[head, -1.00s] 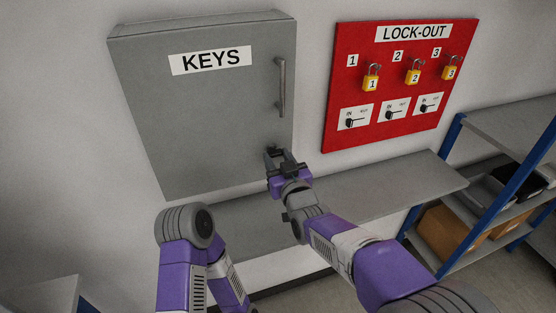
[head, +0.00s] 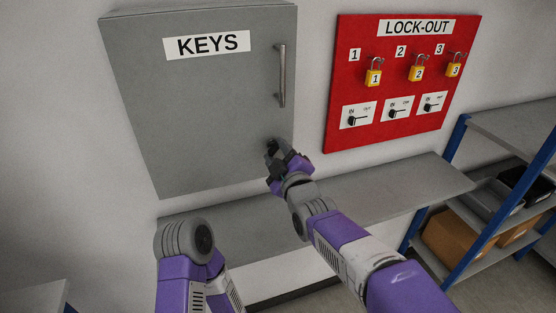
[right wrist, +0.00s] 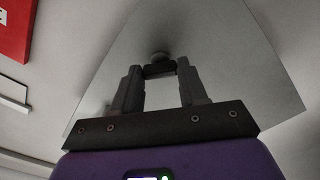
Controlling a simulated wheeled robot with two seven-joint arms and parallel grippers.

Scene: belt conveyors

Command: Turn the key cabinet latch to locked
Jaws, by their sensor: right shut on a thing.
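The grey key cabinet (head: 205,110) with a KEYS label hangs on the wall, its door closed. Its latch is a small dark bar on a round boss (right wrist: 160,56), low on the door near the right edge; in the head view my fingers mostly cover it. My right gripper (head: 274,152) is at the latch, and in the right wrist view (right wrist: 160,72) its two fingertips are shut on the ends of the latch bar (right wrist: 160,69). The bar lies about level across that view. My left arm shows at lower left; its gripper is not in view.
A vertical door handle (head: 282,76) is just above my right gripper. A red lock-out board (head: 345,90) with yellow padlocks hangs to the right. A grey shelf (head: 390,185) runs below the cabinet, and a blue-post rack (head: 470,225) with boxes stands at right.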

